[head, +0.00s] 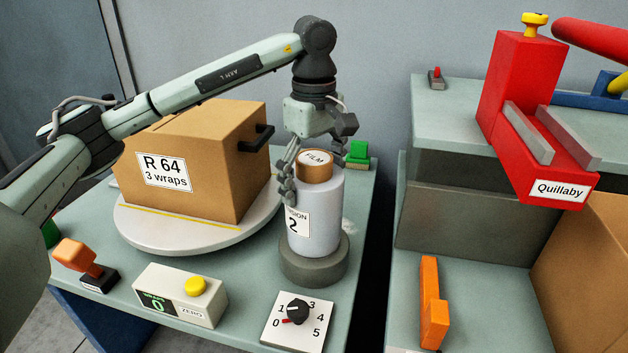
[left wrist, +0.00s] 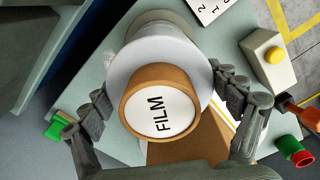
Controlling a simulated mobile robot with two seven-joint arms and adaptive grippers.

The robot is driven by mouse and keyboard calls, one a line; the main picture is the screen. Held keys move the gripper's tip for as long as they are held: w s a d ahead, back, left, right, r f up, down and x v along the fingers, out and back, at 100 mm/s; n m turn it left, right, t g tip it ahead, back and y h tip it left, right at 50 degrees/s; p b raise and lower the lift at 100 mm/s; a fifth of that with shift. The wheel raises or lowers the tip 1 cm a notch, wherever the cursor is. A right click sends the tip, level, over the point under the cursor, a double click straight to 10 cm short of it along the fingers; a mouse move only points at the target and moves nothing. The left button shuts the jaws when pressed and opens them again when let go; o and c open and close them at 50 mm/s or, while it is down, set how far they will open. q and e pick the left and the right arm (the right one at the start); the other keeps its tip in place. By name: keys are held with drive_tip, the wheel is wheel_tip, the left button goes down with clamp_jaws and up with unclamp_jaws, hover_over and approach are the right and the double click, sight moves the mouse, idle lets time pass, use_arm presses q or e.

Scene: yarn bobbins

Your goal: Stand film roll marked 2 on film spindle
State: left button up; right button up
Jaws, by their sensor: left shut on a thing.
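The film roll (head: 316,216) is a pale cylinder with a brown core. Its top label reads FILM and its side label shows a 2. It is upright over the round grey film spindle base (head: 314,267), its lower end at the base's top. I cannot tell whether it is fully seated; any post inside is hidden. My left gripper (head: 288,178) is shut on the film roll near its top, pointing down from above. In the left wrist view the fingers (left wrist: 164,98) lie on both sides of the roll (left wrist: 158,118). My right gripper is not in view.
A carton marked R 64 (head: 238,178) stands on a round turntable (head: 150,238) left of the roll. A numbered dial (head: 297,318) and a yellow-button box (head: 180,296) are in front. A dark gap separates the right-hand bench (head: 400,290).

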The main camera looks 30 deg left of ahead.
use_arm(q)
drive_tip(key=shift+r, duration=0.1)
idle(0.3)
drive_tip(key=shift+f, duration=0.3)
drive_tip(key=o, duration=1.6)
drive_tip(key=shift+o, duration=0.2)
wheel_tip(320, 180, up, 12)
drive_tip(key=shift+r, duration=0.1)
